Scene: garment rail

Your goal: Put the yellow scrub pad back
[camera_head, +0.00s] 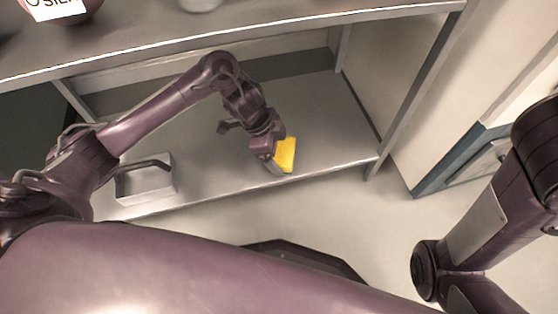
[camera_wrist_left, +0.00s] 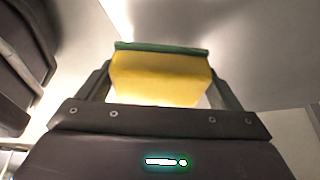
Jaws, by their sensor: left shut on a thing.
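The yellow scrub pad (camera_head: 286,154) is held in my left gripper (camera_head: 272,163), over or at the front part of the grey lower shelf (camera_head: 330,130). In the left wrist view, the pad (camera_wrist_left: 160,78) fills the space between the two fingers, with a dark green layer along its far edge. My left gripper (camera_wrist_left: 165,92) is shut on it. I cannot tell whether the pad touches the shelf. My right arm shows at the right of the head view, but its gripper is out of view.
A grey open caddy with a handle (camera_head: 145,182) stands on the lower shelf, left of my left gripper. The upper shelf edge (camera_head: 250,33) runs above my arm. An upright post (camera_head: 415,85) bounds the shelf at right. The shelf right of the pad is clear.

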